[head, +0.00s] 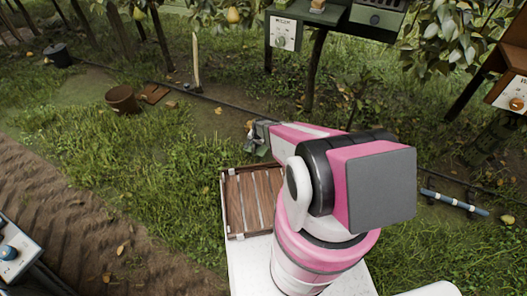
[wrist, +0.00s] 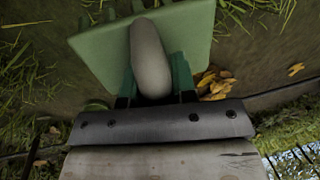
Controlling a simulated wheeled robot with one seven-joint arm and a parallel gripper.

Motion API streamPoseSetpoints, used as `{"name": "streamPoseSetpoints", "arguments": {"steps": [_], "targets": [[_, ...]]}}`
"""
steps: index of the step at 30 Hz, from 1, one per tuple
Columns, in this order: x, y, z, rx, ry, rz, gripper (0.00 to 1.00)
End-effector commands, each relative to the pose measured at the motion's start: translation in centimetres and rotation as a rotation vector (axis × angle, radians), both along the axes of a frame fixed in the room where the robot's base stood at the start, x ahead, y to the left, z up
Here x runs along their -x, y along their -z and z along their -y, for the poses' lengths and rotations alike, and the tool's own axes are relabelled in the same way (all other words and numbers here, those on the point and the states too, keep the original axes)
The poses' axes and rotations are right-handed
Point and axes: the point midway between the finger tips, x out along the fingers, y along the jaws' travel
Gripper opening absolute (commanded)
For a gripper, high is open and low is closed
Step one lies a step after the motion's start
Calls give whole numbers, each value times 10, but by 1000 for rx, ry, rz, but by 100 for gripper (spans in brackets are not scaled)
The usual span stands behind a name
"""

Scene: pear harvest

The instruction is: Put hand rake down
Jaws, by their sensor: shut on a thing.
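The hand rake (wrist: 190,35) shows in the wrist view as a green head with short prongs at its top edge and a pale rounded handle (wrist: 150,60) facing the camera. My gripper (wrist: 155,88) has its dark teal fingers on either side of the handle and is shut on it. In the head view my gripper (head: 258,138) reaches out over the grass, beyond the wooden crate, with a small grey-green shape at its end. My arm hides part of that area. I cannot tell whether the rake touches the ground.
The slatted wooden crate (head: 234,205) sits near my base. A brown bucket (head: 122,98) and a brown flat box (head: 154,93) lie at the back left. A blue-handled bar (head: 455,202) lies at right. Grass is open at left.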

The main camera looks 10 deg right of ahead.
Motion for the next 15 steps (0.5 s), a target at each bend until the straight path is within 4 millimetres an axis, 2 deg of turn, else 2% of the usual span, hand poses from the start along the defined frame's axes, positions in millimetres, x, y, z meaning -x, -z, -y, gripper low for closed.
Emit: {"name": "streamPoseSetpoints", "arguments": {"steps": [1, 6, 10, 15], "targets": [[-5, 8, 12, 0, 3, 0, 6], [-14, 25, 39, 0, 2, 0, 6], [-16, 32, 50, 1, 0, -1, 6], [-17, 39, 53, 0, -1, -1, 6]]}}
